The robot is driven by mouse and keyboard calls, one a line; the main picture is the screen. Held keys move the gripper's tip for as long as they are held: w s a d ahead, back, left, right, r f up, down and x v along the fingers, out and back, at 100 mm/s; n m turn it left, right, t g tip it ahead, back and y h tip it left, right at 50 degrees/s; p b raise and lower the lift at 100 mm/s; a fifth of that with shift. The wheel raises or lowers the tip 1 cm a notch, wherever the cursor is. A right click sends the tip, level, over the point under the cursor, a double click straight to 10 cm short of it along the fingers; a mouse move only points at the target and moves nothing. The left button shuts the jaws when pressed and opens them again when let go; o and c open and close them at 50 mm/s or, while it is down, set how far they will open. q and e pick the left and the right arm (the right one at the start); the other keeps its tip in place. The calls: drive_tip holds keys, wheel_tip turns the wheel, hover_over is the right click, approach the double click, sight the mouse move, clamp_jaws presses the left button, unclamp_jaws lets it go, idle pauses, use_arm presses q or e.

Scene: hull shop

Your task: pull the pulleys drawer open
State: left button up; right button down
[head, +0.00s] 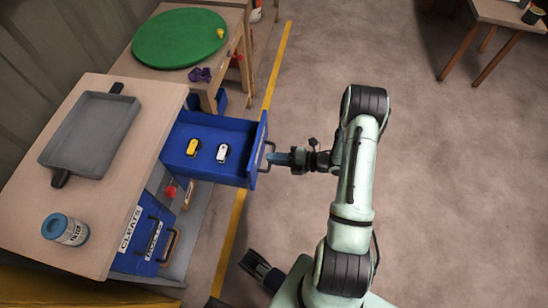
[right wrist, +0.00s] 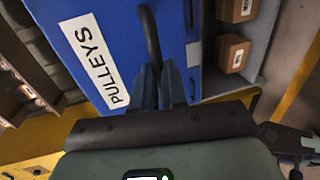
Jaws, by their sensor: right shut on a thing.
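The blue pulleys drawer (head: 215,133) stands pulled out from the wooden cabinet in the head view. A yellow pulley (head: 192,147) and a white pulley (head: 222,153) lie inside it. Its front with the PULLEYS label (right wrist: 92,60) fills the upper left of the right wrist view. My right gripper (head: 282,159) is at the drawer front, shut on the dark handle (right wrist: 150,40). The fingers (right wrist: 163,85) sit on either side of the handle bar. My left gripper (head: 262,270) shows low in the head view, away from the drawer; its finger gap is unclear.
The cabinet top (head: 100,215) holds a grey tray (head: 90,135) and a blue-lidded can (head: 65,230). A blue CLEATS drawer (head: 145,235) sits below. A table with a green disc (head: 178,38) stands behind.

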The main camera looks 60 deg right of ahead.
drive_tip(key=c, duration=1.2)
unclamp_jaws()
drive_tip(key=p+v, duration=0.1)
drive_tip(key=v, duration=1.2)
drive_tip(key=shift+s+d, duration=0.15)
